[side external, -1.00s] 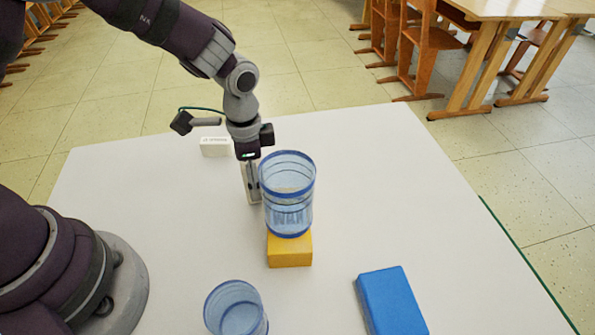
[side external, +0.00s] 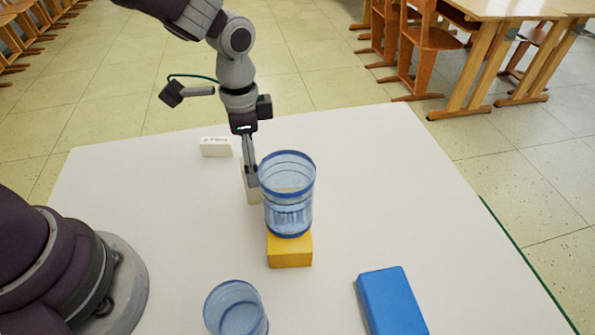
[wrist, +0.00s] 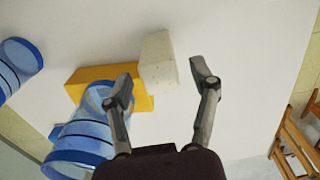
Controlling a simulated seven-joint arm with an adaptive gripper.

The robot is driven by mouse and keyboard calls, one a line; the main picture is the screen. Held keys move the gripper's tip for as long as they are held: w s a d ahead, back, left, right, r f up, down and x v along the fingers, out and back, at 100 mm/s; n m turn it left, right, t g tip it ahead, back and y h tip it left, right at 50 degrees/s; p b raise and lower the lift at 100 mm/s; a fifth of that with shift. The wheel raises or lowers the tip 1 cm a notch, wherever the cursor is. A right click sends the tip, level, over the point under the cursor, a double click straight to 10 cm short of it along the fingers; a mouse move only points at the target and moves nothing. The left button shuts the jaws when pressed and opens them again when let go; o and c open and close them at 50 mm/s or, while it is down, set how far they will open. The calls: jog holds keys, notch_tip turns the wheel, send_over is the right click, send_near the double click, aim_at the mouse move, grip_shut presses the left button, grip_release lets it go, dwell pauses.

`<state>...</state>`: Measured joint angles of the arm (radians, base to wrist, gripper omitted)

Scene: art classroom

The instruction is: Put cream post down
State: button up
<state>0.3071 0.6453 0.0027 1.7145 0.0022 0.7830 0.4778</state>
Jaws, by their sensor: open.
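The cream post (side external: 251,191) stands upright on the white table, just behind and left of a clear blue-rimmed container in the side view. That container hides part of it. In the wrist view the post (wrist: 158,62) shows as a pale speckled block ahead of my fingertips. My gripper (wrist: 161,80) is open, with one finger on each side of the post's line and nothing held between the tips. In the side view my gripper (side external: 250,168) is at the top of the post, its fingers partly overlapping it.
The clear container (side external: 287,195) stands on a yellow block (side external: 289,250), close beside my gripper. Another clear container (side external: 236,310) stands at the front. A blue block (side external: 392,302) lies at front right. A small white block (side external: 215,147) stands behind. The table's right side is clear.

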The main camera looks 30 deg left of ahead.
notch_tip(320, 180, up, 8)
jog(key=shift+a+f, duration=0.1)
jog(key=s+a+r+n+t, duration=0.2)
jog(key=s+a+r+n, duration=0.1)
jog(key=a+r, duration=0.1)
jog(key=shift+s+r+n, duration=0.35)
jog(key=shift+r+n, duration=0.05)
jog(key=shift+r, duration=0.35)
jog(key=shift+o, duration=0.3)
jog(key=s+a+r+n+t, duration=0.1)
jog(key=s+a+n+t, duration=0.2)
jog(key=s+a+n, duration=0.1)
jog(key=shift+s+r+n+t, duration=0.25)
jog(key=shift+s+n, duration=0.25)
jog(key=shift+s, duration=0.75)
jog(key=shift+o, duration=0.2)
jog(key=shift+s+a+f, duration=0.15)
